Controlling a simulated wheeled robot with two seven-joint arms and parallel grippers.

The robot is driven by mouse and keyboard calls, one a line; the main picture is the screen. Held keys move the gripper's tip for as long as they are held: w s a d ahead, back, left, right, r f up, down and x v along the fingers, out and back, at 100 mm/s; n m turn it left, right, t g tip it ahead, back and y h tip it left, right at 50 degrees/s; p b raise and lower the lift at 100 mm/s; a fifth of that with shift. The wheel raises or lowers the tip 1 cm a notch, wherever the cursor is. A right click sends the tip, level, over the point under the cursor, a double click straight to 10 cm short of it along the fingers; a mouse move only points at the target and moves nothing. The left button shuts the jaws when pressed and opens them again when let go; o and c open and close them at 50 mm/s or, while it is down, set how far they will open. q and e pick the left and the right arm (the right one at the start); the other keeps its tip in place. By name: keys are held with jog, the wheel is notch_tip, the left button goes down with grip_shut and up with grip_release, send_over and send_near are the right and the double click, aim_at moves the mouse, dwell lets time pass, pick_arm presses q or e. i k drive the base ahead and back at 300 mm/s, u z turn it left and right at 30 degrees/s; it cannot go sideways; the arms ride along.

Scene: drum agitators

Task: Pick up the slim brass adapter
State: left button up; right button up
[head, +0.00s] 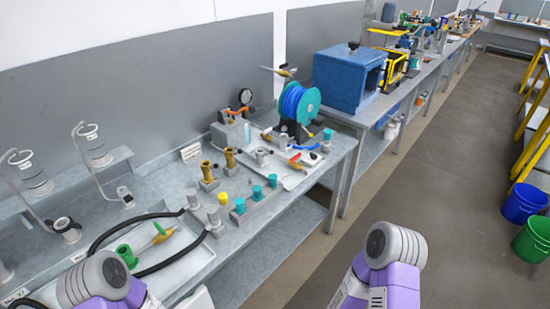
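Two brass-coloured fittings stand upright on grey blocks in the middle of the near bench. One brass fitting (207,171) is at the left and looks wider; the other brass fitting (230,158) is just behind it to the right and looks slimmer. They are small here, so I cannot be sure which is the slim adapter. Parts of my two arms show at the bottom edge, well apart from the fittings. Both of my grippers are out of view.
Several teal fittings (257,193) and a yellow cap (223,198) stand in front of the brass pieces. A black hose (150,219) and a tray (185,240) lie to the left. A hose reel (297,104) stands behind right.

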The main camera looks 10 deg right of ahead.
aim_at(230, 160)
jog(key=z, duration=1.3)
jog(key=i, duration=2.35)
jog(key=u, duration=3.05)
